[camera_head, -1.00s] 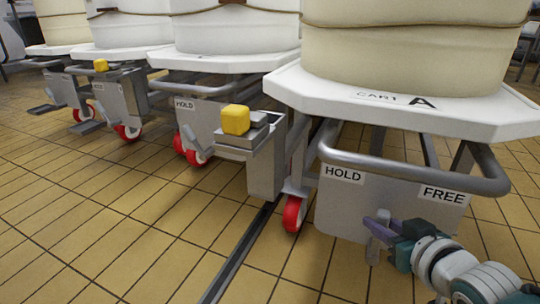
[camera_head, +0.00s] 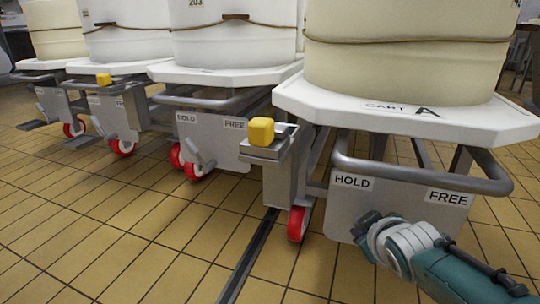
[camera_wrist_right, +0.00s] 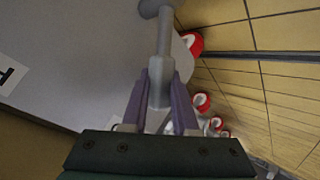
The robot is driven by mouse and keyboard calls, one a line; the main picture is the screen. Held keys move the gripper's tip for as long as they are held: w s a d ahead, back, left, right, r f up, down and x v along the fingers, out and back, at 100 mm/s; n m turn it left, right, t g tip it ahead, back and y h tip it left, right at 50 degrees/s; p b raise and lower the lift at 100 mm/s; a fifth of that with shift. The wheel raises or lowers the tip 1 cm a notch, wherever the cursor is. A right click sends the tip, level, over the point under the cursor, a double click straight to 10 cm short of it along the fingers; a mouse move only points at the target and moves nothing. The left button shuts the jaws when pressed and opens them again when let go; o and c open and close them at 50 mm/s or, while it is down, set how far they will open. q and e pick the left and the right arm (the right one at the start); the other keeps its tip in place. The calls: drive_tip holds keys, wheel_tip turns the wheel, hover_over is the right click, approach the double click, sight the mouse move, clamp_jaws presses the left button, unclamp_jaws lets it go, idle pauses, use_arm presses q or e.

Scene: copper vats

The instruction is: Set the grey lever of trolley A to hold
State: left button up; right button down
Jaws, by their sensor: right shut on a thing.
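Trolley A (camera_head: 410,115) stands at the right in the head view, marked "CART A" on its white top. Its grey plate (camera_head: 342,212) carries a HOLD label (camera_head: 352,182) at left and a FREE label (camera_head: 447,197) at right. The grey lever (camera_wrist_right: 164,38) shows in the right wrist view, its round pivot at the top. My right gripper (camera_wrist_right: 160,72) has its purple fingers shut on the lever's shaft. In the head view my right gripper (camera_head: 366,228) is low on the plate, below HOLD, and hides the lever. My left gripper is out of view.
A grey post with a yellow block (camera_head: 262,131) stands left of trolley A, beside a red wheel (camera_head: 297,222). A dark floor channel (camera_head: 248,262) runs toward me. More white trolleys (camera_head: 228,76) line up at left. The tiled floor in front is clear.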

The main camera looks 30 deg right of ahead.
drive_tip(key=shift+s+f, duration=0.1)
drive_tip(key=shift+f, duration=0.1)
drive_tip(key=c, duration=1.1)
unclamp_jaws()
drive_tip(key=shift+o, duration=0.6)
drive_tip(key=shift+r, duration=0.1)
drive_tip(key=shift+a+r+p, duration=0.15)
drive_tip(key=shift+r+p, duration=0.1)
drive_tip(key=shift+p, duration=0.1)
drive_tip(key=p+v, duration=0.7)
drive_tip(key=v, duration=0.2)
drive_tip(key=shift+s+a, duration=0.1)
drive_tip(key=shift+a, duration=0.05)
